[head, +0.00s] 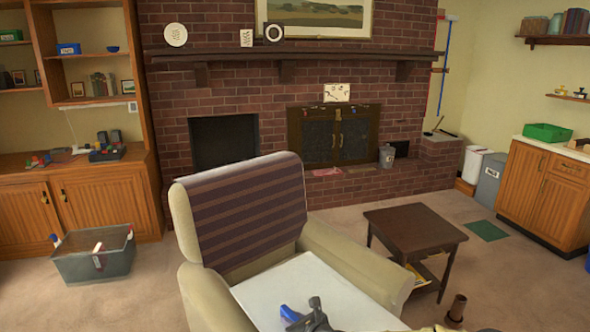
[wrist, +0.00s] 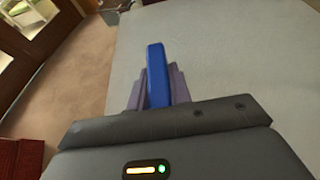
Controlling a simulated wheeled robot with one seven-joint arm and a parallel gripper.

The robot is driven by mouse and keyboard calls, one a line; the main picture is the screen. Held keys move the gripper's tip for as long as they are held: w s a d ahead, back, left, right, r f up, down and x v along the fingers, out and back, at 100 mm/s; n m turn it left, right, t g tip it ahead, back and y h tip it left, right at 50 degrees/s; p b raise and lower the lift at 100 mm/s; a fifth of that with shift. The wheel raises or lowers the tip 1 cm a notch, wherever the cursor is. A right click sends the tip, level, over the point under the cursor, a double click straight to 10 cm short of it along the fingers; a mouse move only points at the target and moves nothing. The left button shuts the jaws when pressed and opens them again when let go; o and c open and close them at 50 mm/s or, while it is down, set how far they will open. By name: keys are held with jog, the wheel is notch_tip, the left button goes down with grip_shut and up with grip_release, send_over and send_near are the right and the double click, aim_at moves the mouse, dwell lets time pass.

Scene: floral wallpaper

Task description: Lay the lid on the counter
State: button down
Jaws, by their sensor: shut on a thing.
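My gripper (head: 308,318) is at the bottom of the head view, in front of the armchair and over its pale seat. It is shut on a blue piece (head: 290,313). In the wrist view the blue piece (wrist: 157,75) stands between the two grey fingers as a narrow bar. It may be the lid seen edge-on; its full shape does not show. No other lid can be made out. A counter with a white top (head: 528,142) over wooden cabinets is at the right. A green tray (head: 547,132) stands on it.
The beige armchair (head: 340,262) with a striped cover fills the middle foreground. A dark side table (head: 413,230) stands right of it, with a brown cup-like object (head: 457,308) nearer.

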jog(key=d+f+m+h, duration=0.1)
jog(key=d, duration=0.1)
jog(key=d+f+t+h, duration=0.1)
jog(key=d, duration=0.1)
jog(key=d+f+m, duration=0.1)
jog(key=d+f, duration=0.1)
jog(key=shift+d+m+t+h, duration=0.2)
jog(key=shift+m+t+h, duration=0.1)
jog(key=shift+h, duration=0.1)
jog(key=s+d+f+m+t+h, duration=0.1)
jog(key=s+d+f+m+h, duration=0.15)
jog(key=d, duration=0.25)
jog(key=s+d+f+m+h, duration=0.1)
jog(key=d+f+m+h, duration=0.15)
jog(key=d, duration=0.25)
notch_tip(320, 180, down, 14)
jog(key=b, duration=1.5)
jog(key=s+r+p, duration=0.2)
jog(key=r+p, duration=1.2)
jog(key=r, duration=0.1)
jog(key=s+r+p, duration=0.3)
jog(key=r+p, duration=1.2)
jog(key=r, duration=0.1)
